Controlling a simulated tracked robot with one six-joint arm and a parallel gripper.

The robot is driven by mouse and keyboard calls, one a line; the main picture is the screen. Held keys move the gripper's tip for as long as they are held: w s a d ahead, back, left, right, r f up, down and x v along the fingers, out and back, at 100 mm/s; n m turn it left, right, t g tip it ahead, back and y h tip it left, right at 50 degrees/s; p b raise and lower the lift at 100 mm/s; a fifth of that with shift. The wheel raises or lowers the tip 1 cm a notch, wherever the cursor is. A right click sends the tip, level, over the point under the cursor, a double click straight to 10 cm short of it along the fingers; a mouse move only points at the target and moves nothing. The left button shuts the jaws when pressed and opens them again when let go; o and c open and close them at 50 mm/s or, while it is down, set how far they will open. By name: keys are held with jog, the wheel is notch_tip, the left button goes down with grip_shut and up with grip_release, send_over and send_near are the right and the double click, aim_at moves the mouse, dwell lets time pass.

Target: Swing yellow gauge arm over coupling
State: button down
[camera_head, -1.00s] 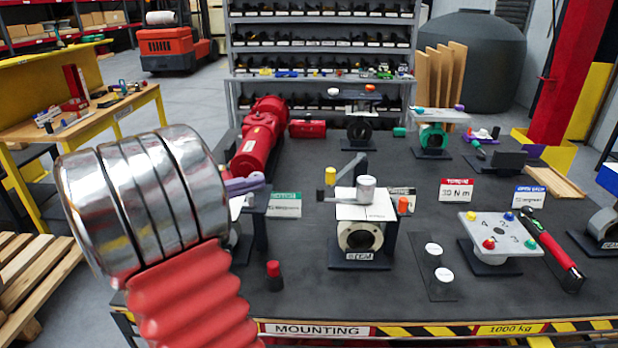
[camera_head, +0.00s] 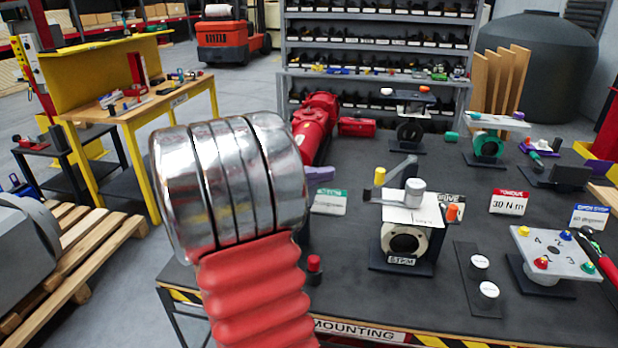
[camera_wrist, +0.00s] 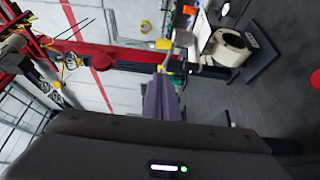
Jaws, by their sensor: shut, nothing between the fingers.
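The gauge arm is a grey bar (camera_head: 402,168) with a yellow cylinder (camera_head: 379,177) at its left end. It stands by a white-topped valve unit (camera_head: 405,212) with a silver cylinder (camera_head: 414,191) on top. I cannot tell which part is the coupling. My gripper (camera_head: 326,173) has purple fingers, partly hidden behind my arm, left of the yellow cylinder and apart from it in the head view. In the wrist view the shut fingers (camera_wrist: 160,82) point toward a yellow piece (camera_wrist: 164,45) and the valve body's white ring (camera_wrist: 230,47).
An orange knob (camera_head: 452,212) is at the unit's right. A red-capped post (camera_head: 314,264) stands front left. A plate with two white discs (camera_head: 480,262) and a plate with coloured knobs (camera_head: 553,250) lie right. A red actuator (camera_head: 314,122) is behind.

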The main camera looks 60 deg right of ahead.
jog(key=s+d, duration=0.3)
jog(key=s, duration=0.5)
jog(key=shift+d, duration=0.15)
